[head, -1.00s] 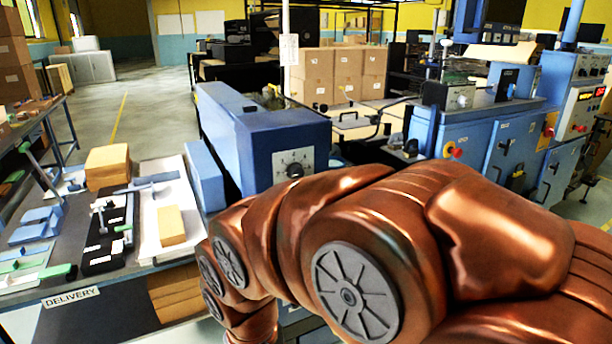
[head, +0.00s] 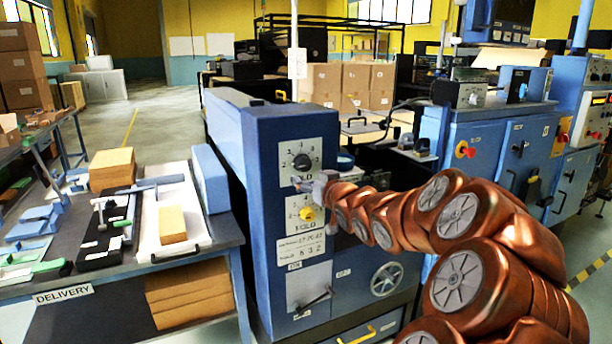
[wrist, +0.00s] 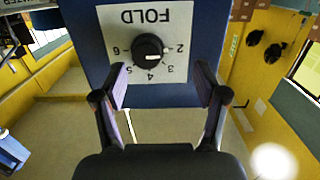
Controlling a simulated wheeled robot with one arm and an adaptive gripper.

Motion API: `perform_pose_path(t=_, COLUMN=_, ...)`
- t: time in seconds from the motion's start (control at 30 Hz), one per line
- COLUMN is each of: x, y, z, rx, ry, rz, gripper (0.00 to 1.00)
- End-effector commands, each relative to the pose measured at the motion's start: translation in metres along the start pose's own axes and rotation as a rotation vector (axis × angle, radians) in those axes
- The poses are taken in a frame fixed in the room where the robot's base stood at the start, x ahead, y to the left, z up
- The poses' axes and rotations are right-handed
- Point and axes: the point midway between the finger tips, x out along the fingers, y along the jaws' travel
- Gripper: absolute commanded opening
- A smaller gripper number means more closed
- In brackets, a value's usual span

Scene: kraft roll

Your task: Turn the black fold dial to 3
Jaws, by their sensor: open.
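The black fold dial (head: 302,162) sits on a white numbered plate (head: 325,155) on the blue machine's front panel. In the wrist view the dial (wrist: 149,46) appears upside down under the word FOLD, ringed by numbers including 2 to 6. A small white mark on it sits on the side toward the 4, but its exact setting is hard to tell. My gripper (head: 301,183) is just in front of the panel, below the dial in the head view. In the wrist view my gripper (wrist: 168,88) is open, its fingers apart and empty, with the dial beyond the fingertips.
A yellow knob (head: 307,213) sits on a lower plate, close below my gripper. A delivery table (head: 180,262) with a cardboard stack (head: 112,168) stands at left. Blue cabinets (head: 480,150) stand at right. Open floor lies behind at left.

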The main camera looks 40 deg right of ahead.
Motion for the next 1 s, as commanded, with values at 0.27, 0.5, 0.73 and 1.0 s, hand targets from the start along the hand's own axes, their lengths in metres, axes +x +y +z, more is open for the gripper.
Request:
perform_pose_path(t=0.27, x=0.001, y=0.021, z=-0.009, rx=0.004, ry=0.084, rz=0.0, gripper=0.72)
perform_pose_path(t=0.5, x=0.03, y=0.021, z=-0.011, rx=0.004, ry=0.081, rz=0.0, gripper=0.72)
perform_pose_path(t=0.73, x=0.058, y=0.02, z=-0.013, rx=0.004, ry=0.08, rz=-0.001, gripper=0.72)
perform_pose_path(t=1.0, x=0.073, y=0.021, z=-0.015, rx=0.004, ry=0.083, rz=0.001, gripper=0.72)
